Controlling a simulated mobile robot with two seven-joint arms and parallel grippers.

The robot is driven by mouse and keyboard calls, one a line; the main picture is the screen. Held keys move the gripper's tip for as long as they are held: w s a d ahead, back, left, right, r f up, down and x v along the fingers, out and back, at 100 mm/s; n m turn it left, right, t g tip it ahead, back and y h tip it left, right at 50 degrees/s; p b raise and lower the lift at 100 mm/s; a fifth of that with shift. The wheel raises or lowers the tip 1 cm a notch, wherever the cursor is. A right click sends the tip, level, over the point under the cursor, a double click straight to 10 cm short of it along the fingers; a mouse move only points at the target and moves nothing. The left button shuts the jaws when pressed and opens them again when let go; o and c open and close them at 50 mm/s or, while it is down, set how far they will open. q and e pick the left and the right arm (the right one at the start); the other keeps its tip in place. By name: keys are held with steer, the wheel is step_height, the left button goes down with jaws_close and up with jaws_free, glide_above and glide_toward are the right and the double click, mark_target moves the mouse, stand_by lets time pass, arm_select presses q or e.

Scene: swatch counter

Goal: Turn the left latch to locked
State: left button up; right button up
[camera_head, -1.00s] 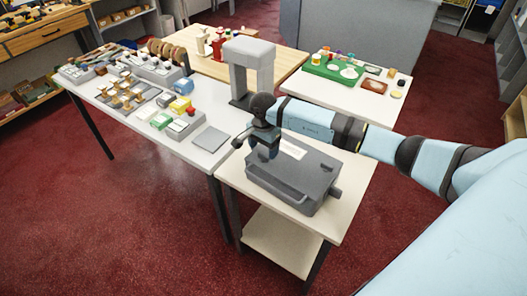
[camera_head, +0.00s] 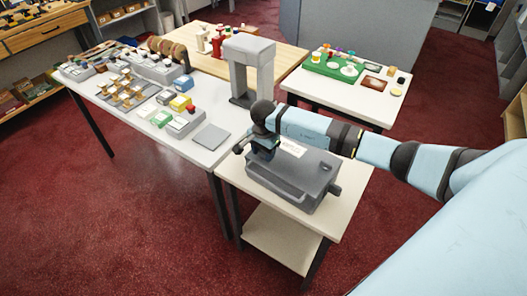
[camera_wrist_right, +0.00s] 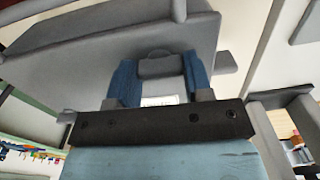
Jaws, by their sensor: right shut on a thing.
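A dark grey case (camera_head: 300,180) with a pale label on top stands on the small cream table. My right gripper (camera_head: 255,151) is at the case's left end, and its wrist hides much of that end. In the right wrist view my right gripper (camera_wrist_right: 160,82) has its two blue fingers on either side of a grey latch piece (camera_wrist_right: 156,64) at the case's edge and is shut on it. I take this as the left latch; its exact turn is hard to tell. Another small part (camera_head: 334,188) juts from the case's right end. My left gripper is not in view.
The cream table (camera_head: 330,228) has a little bare room around the case. A grey arch-shaped stand (camera_head: 262,52) rises behind my wrist. A white table (camera_head: 135,115) with swatches and blocks is at the left. A green tray (camera_head: 318,68) sits on a table behind.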

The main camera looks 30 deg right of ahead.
steer(key=m+b, duration=0.2)
steer(key=m, duration=0.1)
steer(key=shift+f+m, duration=0.1)
steer(key=shift+m, duration=0.3)
steer(key=m+b, duration=0.2)
steer(key=m, duration=0.2)
steer(key=shift+m, duration=0.3)
steer(key=m+b, duration=0.1)
steer(key=m, duration=0.4)
steer(key=shift+m+b, duration=0.5)
steer(key=shift+m, duration=1.8)
steer(key=o, duration=0.9)
